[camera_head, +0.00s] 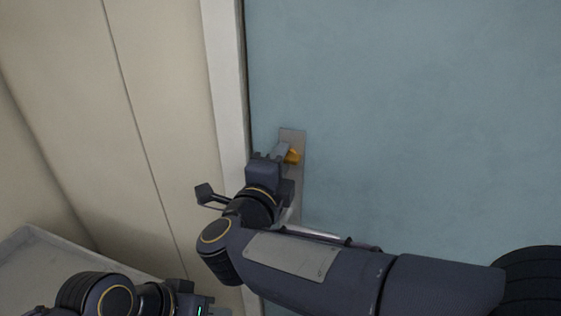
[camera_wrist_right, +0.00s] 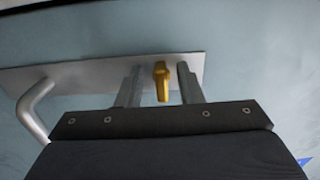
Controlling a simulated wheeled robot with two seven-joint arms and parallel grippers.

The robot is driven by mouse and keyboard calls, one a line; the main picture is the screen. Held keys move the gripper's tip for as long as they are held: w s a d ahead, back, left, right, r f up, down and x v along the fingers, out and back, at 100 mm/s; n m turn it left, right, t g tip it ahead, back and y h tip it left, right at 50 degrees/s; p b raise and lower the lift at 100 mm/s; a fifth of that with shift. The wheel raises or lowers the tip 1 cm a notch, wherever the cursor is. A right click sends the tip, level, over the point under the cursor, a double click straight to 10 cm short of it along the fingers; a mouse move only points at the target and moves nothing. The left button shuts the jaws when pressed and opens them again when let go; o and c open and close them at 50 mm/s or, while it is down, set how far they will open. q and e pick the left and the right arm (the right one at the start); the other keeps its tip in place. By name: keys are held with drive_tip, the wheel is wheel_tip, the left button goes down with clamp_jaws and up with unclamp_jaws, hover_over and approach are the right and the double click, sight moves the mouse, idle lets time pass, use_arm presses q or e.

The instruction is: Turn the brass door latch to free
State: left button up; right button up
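The brass latch (camera_head: 292,157) sits on a metal plate (camera_head: 292,135) on the blue door, near its left edge. My right gripper (camera_head: 284,152) reaches up to it and partly hides it in the head view. In the right wrist view the latch (camera_wrist_right: 161,82) stands between the two fingers of my right gripper (camera_wrist_right: 160,86). A gap shows on both sides of it, so the fingers are open around it and do not grip it. My left arm shows at the bottom left of the head view, but its fingers are not visible.
A bent metal door handle (camera_wrist_right: 34,108) projects from the same plate, left of the fingers in the wrist view. The blue door (camera_head: 420,110) fills the right side. A white frame (camera_head: 226,80) and beige wall (camera_head: 150,100) lie left. A pale surface (camera_head: 40,262) is at lower left.

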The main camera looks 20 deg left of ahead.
drive_tip(key=s+b, duration=0.1)
drive_tip(key=s, duration=0.6)
drive_tip(key=shift+s+a+b, duration=0.15)
drive_tip(key=shift+s+b, duration=0.15)
drive_tip(key=shift+s, duration=0.1)
idle(0.3)
